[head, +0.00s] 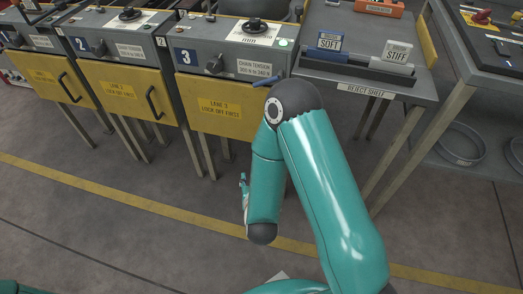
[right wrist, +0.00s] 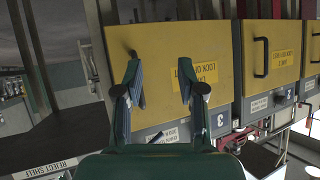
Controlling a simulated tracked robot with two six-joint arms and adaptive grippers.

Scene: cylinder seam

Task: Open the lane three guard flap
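The yellow lane three guard flap (head: 210,106) hangs closed on the front of the lane three unit, with its right part hidden behind my right arm in the head view. In the right wrist view, which is upside down, the flap (right wrist: 165,45) lies beyond my right gripper (right wrist: 158,68). That gripper is open and empty, its two fingers well apart. A dark piece of the flap's handle (right wrist: 132,53) shows by the left finger, which hides the rest. I cannot tell whether they touch. My left gripper is in neither view.
The lane two flap (head: 118,92), with a black handle, is closed to the left. The reject shelf (head: 366,90) stands to the right with SOFT and STIFF signs. A short dark blue bar (head: 268,81) shows near my right elbow. Open floor lies in front.

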